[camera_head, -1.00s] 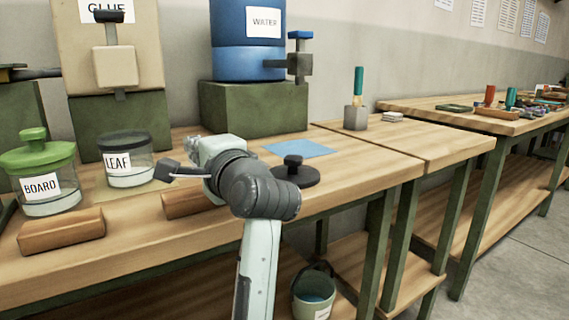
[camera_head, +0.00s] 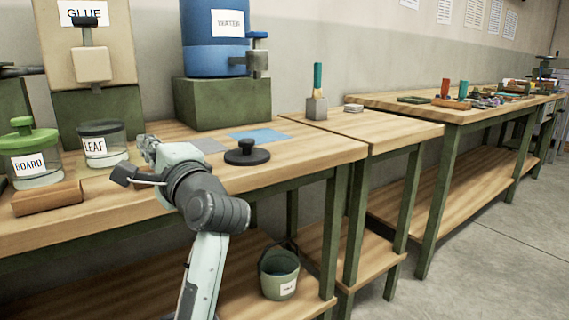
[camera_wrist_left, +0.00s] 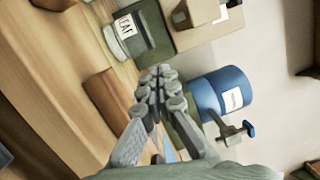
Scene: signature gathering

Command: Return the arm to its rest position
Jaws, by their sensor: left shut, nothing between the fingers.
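My left arm rises from the bottom of the head view. Its gripper (camera_head: 146,146) is over the front part of the wooden workbench (camera_head: 310,152), pointing towards the back. In the left wrist view the fingers (camera_wrist_left: 159,78) are together with nothing between them. A wooden block (camera_wrist_left: 108,100) shows beside the fingers in that view. My right gripper is in neither view.
A LEAF jar (camera_head: 104,148), a BOARD jar (camera_head: 32,158) and a wooden block (camera_head: 47,198) stand left of the gripper. A black round lid-like disc (camera_head: 247,154) lies to its right. A blue WATER barrel (camera_head: 212,45) stands behind. A bucket (camera_head: 279,276) sits on the lower shelf.

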